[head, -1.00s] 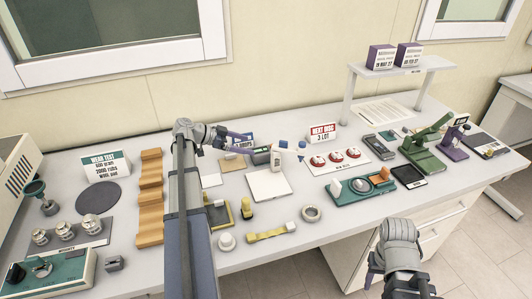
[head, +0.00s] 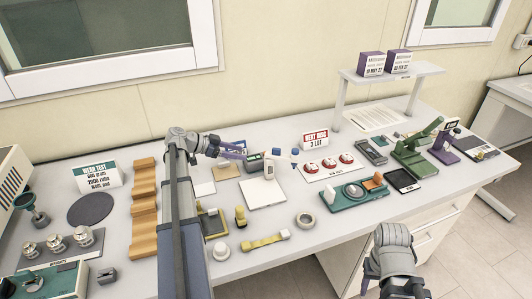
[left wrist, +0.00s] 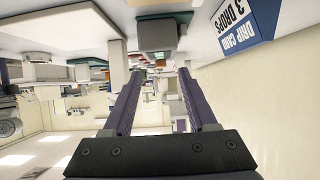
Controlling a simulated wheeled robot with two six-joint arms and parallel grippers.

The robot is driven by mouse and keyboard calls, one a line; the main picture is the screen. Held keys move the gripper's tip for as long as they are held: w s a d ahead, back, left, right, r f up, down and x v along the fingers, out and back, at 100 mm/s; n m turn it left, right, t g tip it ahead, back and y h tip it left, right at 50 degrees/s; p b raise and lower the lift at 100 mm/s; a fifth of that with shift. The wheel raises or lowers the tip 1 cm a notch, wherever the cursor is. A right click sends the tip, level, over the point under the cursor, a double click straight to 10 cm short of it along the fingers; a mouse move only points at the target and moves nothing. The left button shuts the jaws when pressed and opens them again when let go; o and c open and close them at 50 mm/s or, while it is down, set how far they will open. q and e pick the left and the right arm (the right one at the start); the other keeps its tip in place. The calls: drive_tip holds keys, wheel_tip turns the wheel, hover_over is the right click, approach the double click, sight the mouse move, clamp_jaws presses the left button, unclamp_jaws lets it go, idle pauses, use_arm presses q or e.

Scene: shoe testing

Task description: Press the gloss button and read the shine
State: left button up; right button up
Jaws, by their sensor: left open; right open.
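A small grey box with a dark green face (head: 255,163) stands on the table just ahead of my left gripper (head: 245,151); I take it for the gloss meter, but its button and any reading are too small to make out. In the left wrist view a grey and green box (left wrist: 158,36) shows upside down beyond the fingertips, between them and apart from them. My left gripper (left wrist: 158,75) is open and empty. My right gripper (head: 397,290) is open and low at the front, off the table edge, with nothing seen in it.
A white tile (head: 263,193) lies in front. The drip card sign (left wrist: 242,20) is close beside my left gripper. A white plate with red dishes (head: 330,169) lies further right.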

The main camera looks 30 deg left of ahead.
use_arm(q)
clamp_jaws()
idle(1.2)
